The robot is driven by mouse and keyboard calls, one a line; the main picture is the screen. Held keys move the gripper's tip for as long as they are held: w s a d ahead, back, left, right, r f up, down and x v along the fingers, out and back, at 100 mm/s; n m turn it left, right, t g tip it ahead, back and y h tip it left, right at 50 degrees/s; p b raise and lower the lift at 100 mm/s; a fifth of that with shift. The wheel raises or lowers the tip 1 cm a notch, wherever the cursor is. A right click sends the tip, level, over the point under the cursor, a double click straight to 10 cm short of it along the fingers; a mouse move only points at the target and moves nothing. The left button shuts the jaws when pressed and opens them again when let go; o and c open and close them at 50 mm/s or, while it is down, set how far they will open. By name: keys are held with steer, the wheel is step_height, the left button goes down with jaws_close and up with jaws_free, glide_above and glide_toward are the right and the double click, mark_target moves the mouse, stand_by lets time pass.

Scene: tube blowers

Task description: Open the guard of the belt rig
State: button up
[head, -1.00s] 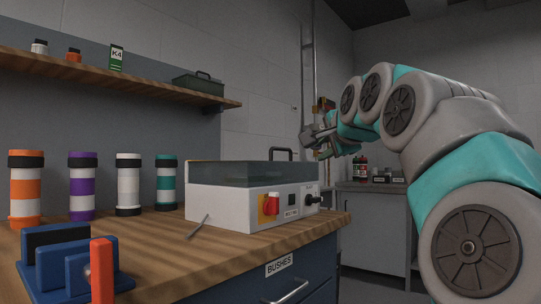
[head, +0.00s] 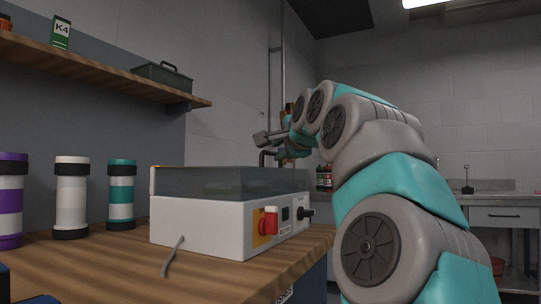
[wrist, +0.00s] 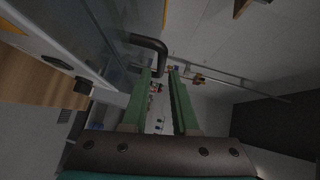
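The belt rig (head: 205,228) is a white box on the wooden bench, with a red switch on a yellow plate and a black knob on its front. Its clear grey guard (head: 225,182) lies closed on top. The guard's dark bar handle (head: 264,157) is at its right end, partly hidden by my arm; it also shows in the wrist view (wrist: 152,45). My gripper (head: 268,138) is beside and slightly above the handle in the head view.
A shelf (head: 95,68) with a green toolbox (head: 162,76) runs along the wall above.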

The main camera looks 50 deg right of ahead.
mark_target(274, 154)
steer(key=shift+x, duration=2.65)
steer(key=shift+c, duration=0.4)
jaws_close()
steer(key=shift+f, duration=0.1)
